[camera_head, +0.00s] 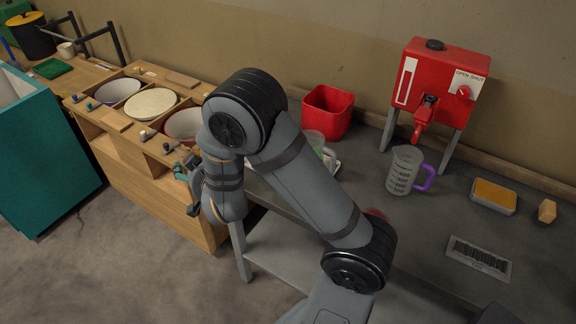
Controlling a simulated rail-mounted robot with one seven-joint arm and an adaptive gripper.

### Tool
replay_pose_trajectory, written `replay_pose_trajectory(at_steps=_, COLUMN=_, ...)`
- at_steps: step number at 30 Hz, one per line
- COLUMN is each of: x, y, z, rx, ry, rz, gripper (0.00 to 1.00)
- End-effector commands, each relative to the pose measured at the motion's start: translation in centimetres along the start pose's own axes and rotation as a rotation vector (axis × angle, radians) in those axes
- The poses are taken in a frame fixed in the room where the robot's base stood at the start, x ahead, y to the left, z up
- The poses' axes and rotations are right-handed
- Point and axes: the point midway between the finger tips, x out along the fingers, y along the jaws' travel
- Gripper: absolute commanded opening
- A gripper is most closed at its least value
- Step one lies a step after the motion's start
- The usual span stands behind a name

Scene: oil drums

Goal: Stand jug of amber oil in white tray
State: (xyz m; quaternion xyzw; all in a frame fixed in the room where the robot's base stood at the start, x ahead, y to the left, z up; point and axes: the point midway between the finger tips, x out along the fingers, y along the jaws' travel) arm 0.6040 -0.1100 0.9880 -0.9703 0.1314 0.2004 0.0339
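A clear measuring jug (404,172) with printed marks and a purple handle stands upright on the grey bench, below the red tank's tap. No amber oil can be made out in it. A second clear jug (315,139) with a pale handle is partly hidden behind my arm. A white edge (338,167) beside it may be the white tray; the rest is hidden. My gripper (184,178) is at the left, by the front of the wooden cabinet, far from both jugs. Its fingers are too small and covered to tell whether they are open or hold anything.
A red tank (436,85) on grey legs stands at the back. A red bin (328,112), a yellow-topped block (493,196) and a barcode label (479,258) are on the bench. The wooden cabinet (170,205) holds several bowls. The bench's right front is mostly clear.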

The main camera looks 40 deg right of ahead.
Motion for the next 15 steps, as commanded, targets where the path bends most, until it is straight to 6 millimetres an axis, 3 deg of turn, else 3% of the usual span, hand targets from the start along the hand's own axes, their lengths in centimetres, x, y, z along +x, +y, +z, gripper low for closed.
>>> replay_pose_trajectory(at_steps=6, x=4.0, y=3.9, z=-3.4, rx=0.057, ry=0.001, rz=0.113, gripper=0.45)
replay_pose_trajectory(at_steps=15, x=7.4, y=9.4, z=-7.2, rx=0.126, ry=0.000, rz=0.260, gripper=0.45)
